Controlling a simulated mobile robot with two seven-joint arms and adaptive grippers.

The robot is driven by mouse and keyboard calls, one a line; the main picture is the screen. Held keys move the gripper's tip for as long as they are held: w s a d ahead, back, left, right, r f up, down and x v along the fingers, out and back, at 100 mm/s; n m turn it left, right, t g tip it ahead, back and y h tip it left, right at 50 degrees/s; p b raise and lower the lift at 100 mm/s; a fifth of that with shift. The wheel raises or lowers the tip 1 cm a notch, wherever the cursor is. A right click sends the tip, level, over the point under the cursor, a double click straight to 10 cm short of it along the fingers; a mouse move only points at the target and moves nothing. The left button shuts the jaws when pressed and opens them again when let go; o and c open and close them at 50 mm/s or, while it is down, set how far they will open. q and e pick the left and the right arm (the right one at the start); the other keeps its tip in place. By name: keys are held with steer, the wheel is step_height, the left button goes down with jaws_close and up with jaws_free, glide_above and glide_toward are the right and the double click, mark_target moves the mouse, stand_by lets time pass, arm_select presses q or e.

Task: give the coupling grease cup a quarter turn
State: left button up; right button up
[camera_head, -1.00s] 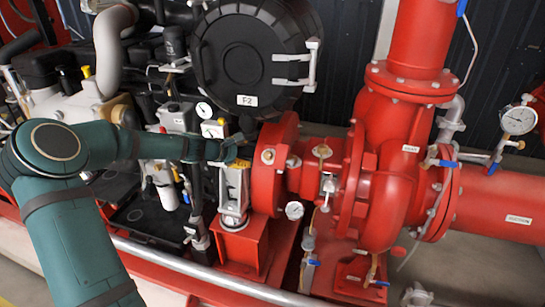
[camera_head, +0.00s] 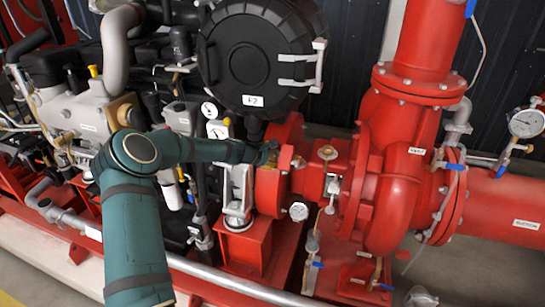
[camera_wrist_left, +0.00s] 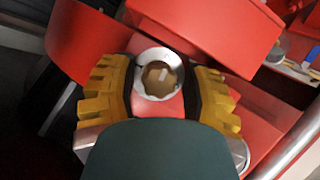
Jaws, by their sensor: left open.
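The coupling grease cup (camera_wrist_left: 158,78) shows in the left wrist view as a round silver rim with a brass-coloured centre, on a red surface. My left gripper (camera_wrist_left: 157,95) is open, with one yellow ridged finger on each side of the cup. I cannot tell whether the fingers touch it. In the head view the left gripper (camera_head: 268,160) is at the left side of the red coupling housing (camera_head: 288,130) and hides the cup. My right gripper is not in view.
Another round fitting (camera_head: 298,162) and a brass-topped fitting (camera_head: 327,153) sit just right of the gripper. The large black round housing (camera_head: 253,55) stands above. A grey rail (camera_head: 225,282) runs along the front.

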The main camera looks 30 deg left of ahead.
arm_select(q)
jaws_close()
steer(key=shift+r+m+g+p, duration=0.15)
steer(key=shift+m+g+p, duration=0.15)
steer(key=shift+m+p, duration=0.5)
jaws_free()
